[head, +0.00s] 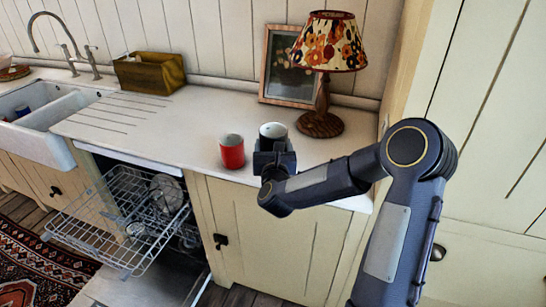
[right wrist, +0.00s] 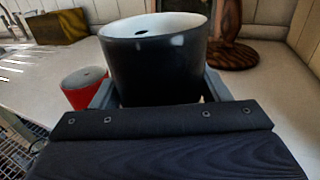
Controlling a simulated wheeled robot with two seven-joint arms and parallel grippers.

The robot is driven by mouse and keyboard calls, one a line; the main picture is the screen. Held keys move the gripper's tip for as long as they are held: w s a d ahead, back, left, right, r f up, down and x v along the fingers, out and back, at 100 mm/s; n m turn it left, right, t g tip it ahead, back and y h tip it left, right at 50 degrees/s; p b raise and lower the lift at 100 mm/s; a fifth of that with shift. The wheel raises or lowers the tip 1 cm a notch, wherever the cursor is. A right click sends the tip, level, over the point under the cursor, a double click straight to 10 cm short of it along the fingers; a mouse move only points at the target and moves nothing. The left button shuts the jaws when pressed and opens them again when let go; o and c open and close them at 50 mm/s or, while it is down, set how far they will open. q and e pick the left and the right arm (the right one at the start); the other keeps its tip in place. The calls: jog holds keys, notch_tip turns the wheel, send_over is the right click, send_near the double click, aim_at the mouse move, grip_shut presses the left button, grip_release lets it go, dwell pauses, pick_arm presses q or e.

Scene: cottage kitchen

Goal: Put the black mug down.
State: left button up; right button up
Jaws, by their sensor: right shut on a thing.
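The black mug (head: 273,131) has a white inside and is upright over the worktop, just right of a red mug in the head view. In the right wrist view the black mug (right wrist: 155,62) fills the upper middle. My right gripper (head: 273,152) is shut on it, with a finger on each side of the mug. The mug's base is hidden behind the gripper, so I cannot tell whether it touches the worktop. My left gripper is not in view.
The red mug (head: 232,151) stands close by on the left. A lamp (head: 322,90) and a framed picture (head: 290,70) stand behind. The worktop (head: 180,125) is clear further left. An open dishwasher rack (head: 125,215) juts out below. A basket (head: 148,73) and sink (head: 45,110) are far left.

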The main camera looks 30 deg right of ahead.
jog(key=w+f, duration=0.1)
jog(key=d+f, duration=0.1)
jog(key=w+f, duration=0.1)
jog(key=shift+w+d+f, duration=0.3)
jog(key=shift+w+f, duration=0.05)
jog(key=shift+f, duration=0.05)
jog(key=f+p, duration=0.1)
jog(key=f, duration=0.2)
jog(key=shift+w+d+f+p, duration=0.1)
jog(key=shift+w+f+p, duration=0.1)
jog(key=shift+p, duration=0.15)
jog(key=shift+s+f+b, duration=0.1)
jog(key=shift+f+b, duration=0.55)
jog(key=shift+b, duration=0.55)
jog(key=o, duration=1.2)
jog(key=shift+f, duration=0.2)
